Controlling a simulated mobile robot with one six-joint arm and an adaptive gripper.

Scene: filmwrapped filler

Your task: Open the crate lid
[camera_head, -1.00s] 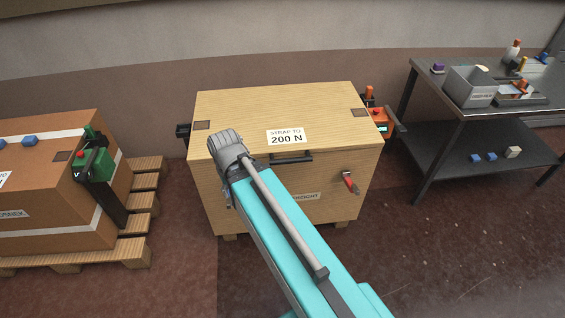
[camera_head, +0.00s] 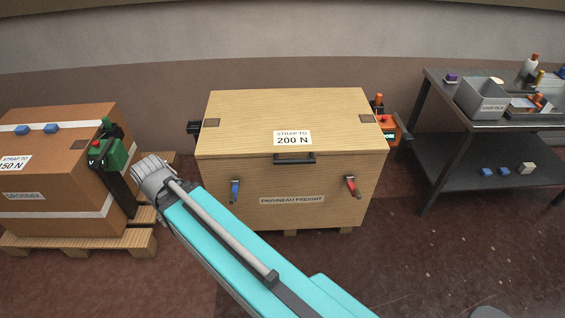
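The wooden crate (camera_head: 275,190) stands in the middle of the camera_head view. Its lid (camera_head: 290,106) lies flat and closed on top, with a "STRAP TO 200 N" label. A black handle (camera_head: 294,158) sits at the lid's front edge. A blue latch (camera_head: 235,190) and a red latch (camera_head: 352,186) are on the front face, both hanging below the lid edge and slightly tilted. My teal arm reaches up from the bottom right to a grey wrist at the left of the crate. My gripper's fingers are hidden behind this wrist.
A strapped brown carton (camera_head: 75,165) on a pallet (camera_head: 135,242) stands at left, with a green tool (camera_head: 112,150) on its side. An orange device (camera_head: 388,127) is at the crate's right side. A metal workbench (camera_head: 440,165) stands at right. Floor right of the crate is clear.

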